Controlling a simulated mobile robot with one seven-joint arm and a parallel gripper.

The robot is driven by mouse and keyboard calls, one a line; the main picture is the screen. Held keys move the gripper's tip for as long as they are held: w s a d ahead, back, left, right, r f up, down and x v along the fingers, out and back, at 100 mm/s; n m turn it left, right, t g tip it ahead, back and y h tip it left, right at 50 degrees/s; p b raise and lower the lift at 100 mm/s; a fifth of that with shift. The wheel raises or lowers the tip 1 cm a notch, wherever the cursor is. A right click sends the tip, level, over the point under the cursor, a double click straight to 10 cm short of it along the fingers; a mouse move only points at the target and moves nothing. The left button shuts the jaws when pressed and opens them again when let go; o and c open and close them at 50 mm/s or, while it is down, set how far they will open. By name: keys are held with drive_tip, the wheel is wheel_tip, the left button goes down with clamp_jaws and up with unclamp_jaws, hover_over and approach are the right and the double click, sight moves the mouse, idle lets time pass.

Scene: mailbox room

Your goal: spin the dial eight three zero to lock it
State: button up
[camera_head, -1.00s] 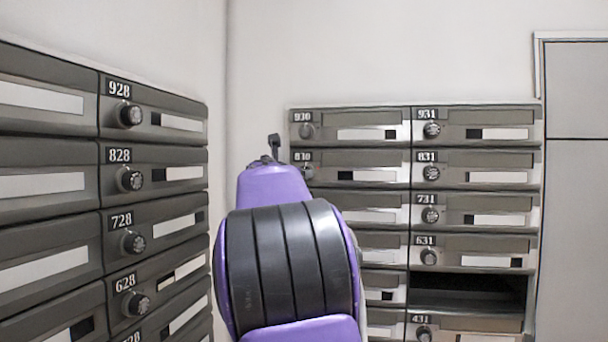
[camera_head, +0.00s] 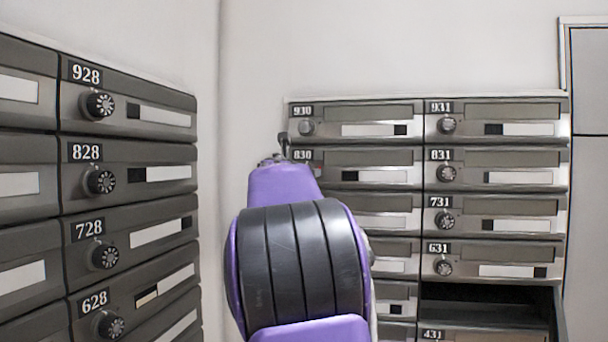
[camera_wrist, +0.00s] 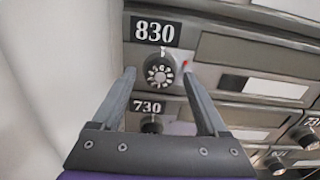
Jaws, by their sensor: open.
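The 830 mailbox (camera_head: 303,156) is in the right-hand bank in the head view, below 930. My purple arm covers its dial there. A small red mark (camera_wrist: 185,64) shows just right of the dial. My gripper (camera_wrist: 158,74) is open, with one finger to the left of the dial and one to the right in the picture. I cannot tell whether the fingers touch it.
The 730 dial (camera_wrist: 151,124) is just below, between my fingers in the wrist view. A left bank of mailboxes (camera_head: 130,150) stands near my arm. An open dark compartment (camera_head: 484,304) is below 631. A plain wall (camera_wrist: 60,80) is left of 830.

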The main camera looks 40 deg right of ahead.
drive_tip(key=shift+w+d, duration=0.1)
clamp_jaws()
idle(0.4)
drive_tip(key=shift+m, duration=0.4)
